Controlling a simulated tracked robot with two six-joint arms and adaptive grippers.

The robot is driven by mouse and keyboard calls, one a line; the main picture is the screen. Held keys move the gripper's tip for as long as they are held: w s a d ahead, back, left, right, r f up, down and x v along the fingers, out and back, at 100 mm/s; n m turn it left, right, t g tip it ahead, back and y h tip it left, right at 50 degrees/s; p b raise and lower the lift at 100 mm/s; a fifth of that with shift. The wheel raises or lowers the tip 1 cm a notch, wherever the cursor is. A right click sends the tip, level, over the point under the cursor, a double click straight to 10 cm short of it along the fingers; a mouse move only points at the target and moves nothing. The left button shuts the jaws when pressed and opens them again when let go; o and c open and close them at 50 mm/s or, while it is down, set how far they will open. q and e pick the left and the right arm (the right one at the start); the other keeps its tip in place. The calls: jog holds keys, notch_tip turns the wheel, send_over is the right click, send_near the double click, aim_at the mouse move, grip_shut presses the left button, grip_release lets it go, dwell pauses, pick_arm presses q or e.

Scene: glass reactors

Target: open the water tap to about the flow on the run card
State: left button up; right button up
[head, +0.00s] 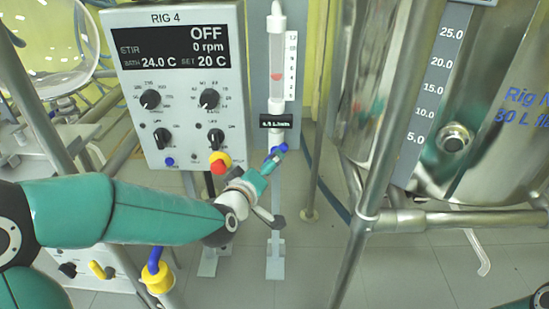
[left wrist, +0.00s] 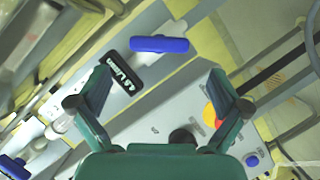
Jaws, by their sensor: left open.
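The water tap's blue handle (head: 279,150) is below the flow tube at the middle of the head view. In the left wrist view a blue bar-shaped handle (left wrist: 159,44) lies crosswise ahead of the fingertips, between their lines. My left gripper (head: 267,170) is close to the tap; its two spread fingers show in the left wrist view (left wrist: 158,74) with nothing between them. Contact with the handle cannot be told. The flow tube (head: 277,50) holds a red float (head: 277,77) partway up. My right gripper is not in view.
The control box (head: 178,95) left of the tube shows OFF and 0 rpm. Its red and yellow stop button (head: 219,162) is close to my left wrist. A steel vessel (head: 455,140) and its frame pipes stand right. Another blue handle (left wrist: 14,167) shows at the wrist view's lower left.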

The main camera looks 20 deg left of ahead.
pick_arm(q)
jog(key=x, duration=0.8)
jog(key=shift+w+f+b, duration=0.15)
jog(key=shift+w+b, duration=0.1)
jog(key=shift+b, duration=0.15)
jog(key=c, duration=0.9)
jog(key=o, duration=0.9)
jog(key=shift+s, duration=0.1)
